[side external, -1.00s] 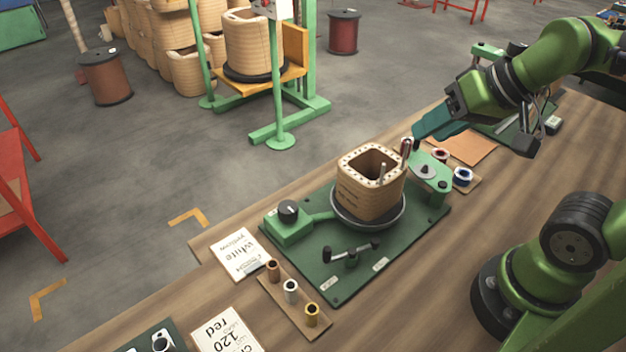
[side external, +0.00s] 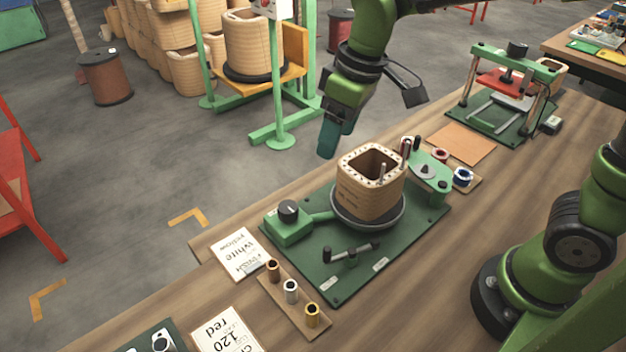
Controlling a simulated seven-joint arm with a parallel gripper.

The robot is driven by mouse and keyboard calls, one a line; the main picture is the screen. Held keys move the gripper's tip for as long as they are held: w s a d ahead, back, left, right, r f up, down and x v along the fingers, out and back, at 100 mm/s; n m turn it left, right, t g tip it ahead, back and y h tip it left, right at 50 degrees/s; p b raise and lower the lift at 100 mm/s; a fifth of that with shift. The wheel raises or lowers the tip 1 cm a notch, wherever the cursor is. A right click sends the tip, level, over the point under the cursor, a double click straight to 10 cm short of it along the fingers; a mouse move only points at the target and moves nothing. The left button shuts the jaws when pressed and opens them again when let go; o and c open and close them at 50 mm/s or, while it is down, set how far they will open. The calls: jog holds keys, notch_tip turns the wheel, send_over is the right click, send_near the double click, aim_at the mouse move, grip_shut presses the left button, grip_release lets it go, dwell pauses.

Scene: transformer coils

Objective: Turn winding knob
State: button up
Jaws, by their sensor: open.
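The likely winding knob is a round black knob (side external: 288,209) on a green block (side external: 290,228) at the left corner of the green winding base (side external: 330,275). A square wooden coil form (side external: 370,190) stands upright in a dark round dish (side external: 368,218) on the base. A black-ended crank handle (side external: 351,251) is at the front of the base. My gripper (side external: 327,150) hangs in the air, pointing down, behind the coil form and apart from everything. Its teal fingers overlap in this view, and the gap between them is hidden. Nothing shows in them.
A tray with three small spools (side external: 290,290) and cards, one reading white (side external: 238,254), lie in front of the base. A green arm with a post (side external: 430,172) stands right of the coil form. A green press (side external: 505,90) stands farther right.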

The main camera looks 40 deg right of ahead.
aim_at(290, 206)
jog(key=w+a+n+g+h, duration=0.1)
jog(key=w+a+n+g, duration=0.1)
jog(key=w+a+n, duration=0.55)
jog(key=shift+n, duration=0.45)
jog(key=f, duration=0.5)
jog(key=s+f, duration=0.1)
jog(key=f, duration=0.5)
jog(key=s+d+f, duration=0.1)
jog(key=f, duration=0.4)
jog(key=shift+f, duration=0.15)
jog(key=c, duration=1.1)
jog(key=shift+o, duration=0.2)
jog(key=shift+m, duration=0.4)
